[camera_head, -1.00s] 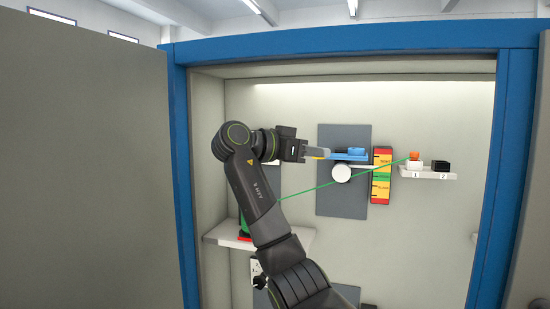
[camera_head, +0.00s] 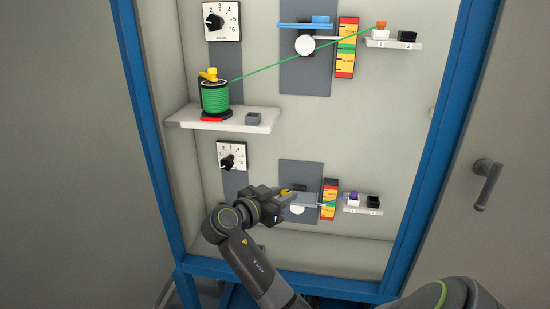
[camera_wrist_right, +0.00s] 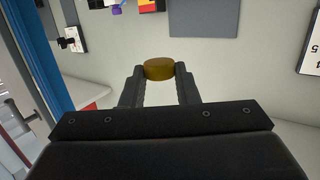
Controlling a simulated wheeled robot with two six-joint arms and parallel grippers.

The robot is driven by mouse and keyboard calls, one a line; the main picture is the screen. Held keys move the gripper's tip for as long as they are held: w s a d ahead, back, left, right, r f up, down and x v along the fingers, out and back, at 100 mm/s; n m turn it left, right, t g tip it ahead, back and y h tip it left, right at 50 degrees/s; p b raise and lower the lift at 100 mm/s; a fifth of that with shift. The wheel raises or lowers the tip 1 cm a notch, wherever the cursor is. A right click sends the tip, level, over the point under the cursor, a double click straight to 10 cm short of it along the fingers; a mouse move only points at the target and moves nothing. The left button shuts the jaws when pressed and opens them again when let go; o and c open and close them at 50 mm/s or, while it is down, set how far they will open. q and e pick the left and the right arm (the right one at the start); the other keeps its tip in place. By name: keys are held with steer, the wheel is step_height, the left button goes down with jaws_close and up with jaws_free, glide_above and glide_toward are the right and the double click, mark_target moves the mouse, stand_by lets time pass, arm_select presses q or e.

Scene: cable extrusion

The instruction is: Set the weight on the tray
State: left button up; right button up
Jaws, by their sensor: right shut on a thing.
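My right gripper (camera_head: 284,192) is shut on a yellow-brown round weight (camera_wrist_right: 159,68). In the right wrist view the weight sits between the two fingertips. In the head view the weight shows only as a small yellow spot beside the lower grey tray (camera_head: 304,199); I cannot tell whether it touches the tray. The upper blue tray (camera_head: 300,25) carries a blue block (camera_head: 321,19). My left gripper is not in view.
A coloured gauge (camera_head: 329,198) stands right of the lower tray, and a small shelf (camera_head: 362,210) with two small blocks beyond it. A green spool (camera_head: 215,97) sits on a white shelf (camera_head: 185,117); its green line runs up right. Blue frame posts (camera_head: 155,130) border the cabinet.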

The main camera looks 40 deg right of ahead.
step_height(320, 180, down, 6)
steer(key=w+n+t, duration=0.1)
steer(key=t, duration=0.1)
steer(key=w+d+b, duration=0.1)
steer(key=w+d, duration=0.1)
steer(key=w+d+f+b, duration=0.1)
steer(key=w+d, duration=0.1)
steer(key=d, duration=0.1)
steer(key=w+d+b, duration=0.1)
steer(key=w+d, duration=0.2)
steer(key=shift+d+f, duration=0.1)
steer(key=shift+f, duration=0.05)
steer(key=shift+f+b, duration=0.5)
steer(key=shift+b, duration=0.1)
steer(key=shift+f+b, duration=0.3)
steer(key=shift+b, duration=0.05)
